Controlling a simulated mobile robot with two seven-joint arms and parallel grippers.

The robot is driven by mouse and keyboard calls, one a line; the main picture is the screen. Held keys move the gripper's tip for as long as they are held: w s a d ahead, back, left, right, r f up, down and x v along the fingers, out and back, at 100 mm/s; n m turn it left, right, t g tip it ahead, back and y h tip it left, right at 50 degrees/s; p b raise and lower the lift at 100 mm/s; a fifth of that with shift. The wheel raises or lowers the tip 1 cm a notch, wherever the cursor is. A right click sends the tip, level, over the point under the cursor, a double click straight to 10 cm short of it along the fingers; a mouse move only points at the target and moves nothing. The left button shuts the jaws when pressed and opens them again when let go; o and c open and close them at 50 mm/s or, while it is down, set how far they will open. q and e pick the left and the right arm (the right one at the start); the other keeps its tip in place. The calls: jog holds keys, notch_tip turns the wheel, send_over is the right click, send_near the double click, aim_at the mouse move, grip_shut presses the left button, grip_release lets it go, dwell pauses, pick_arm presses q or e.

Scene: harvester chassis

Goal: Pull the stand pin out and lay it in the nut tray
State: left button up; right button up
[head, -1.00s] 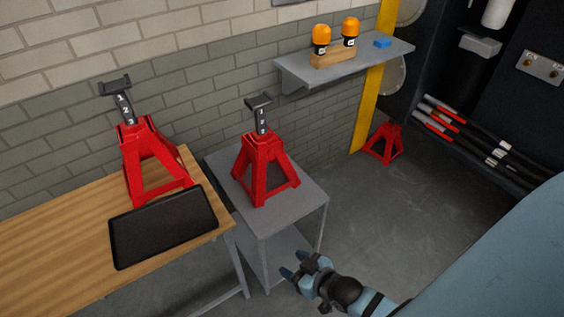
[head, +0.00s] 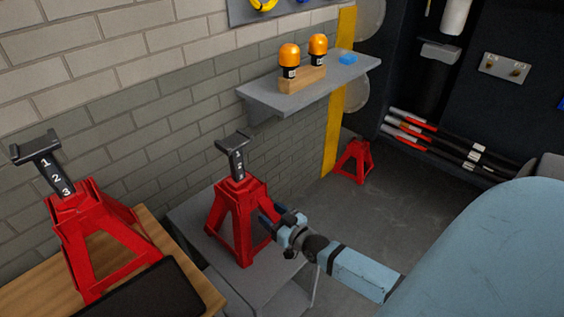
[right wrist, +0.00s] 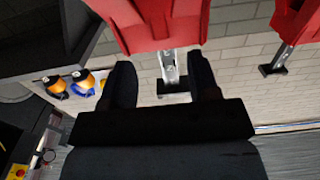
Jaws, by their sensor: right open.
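A red jack stand (head: 238,235) with a dark numbered post stands on the grey cart. A second, larger-looking red jack stand (head: 82,235) stands on the wooden bench. I cannot make out a stand pin on either. The black tray (head: 150,294), likely the nut tray, lies on the bench before the larger-looking stand, cut off by the frame's bottom. My right gripper (head: 268,213) is open at the right side of the cart's stand; contact is unclear. In the right wrist view, that stand (right wrist: 155,28) and its post (right wrist: 169,68) show beyond the parted fingers. My left gripper is not in view.
A wall shelf (head: 310,85) holds two orange-topped items (head: 289,58) on a wooden block and a blue piece (head: 347,58). Another red stand (head: 354,162) is on the floor by a yellow post (head: 339,120). The grey cart (head: 270,280) stands close beside the bench (head: 20,288).

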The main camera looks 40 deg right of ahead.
aim_at(253, 201)
jog(key=w, duration=0.8)
jog(key=shift+w+a+f, duration=0.1)
jog(key=shift+w+a, duration=0.2)
jog(key=shift+a, duration=0.05)
jog(key=c, duration=0.9)
jog(key=shift+s, duration=0.15)
jog(key=shift+c, duration=0.2)
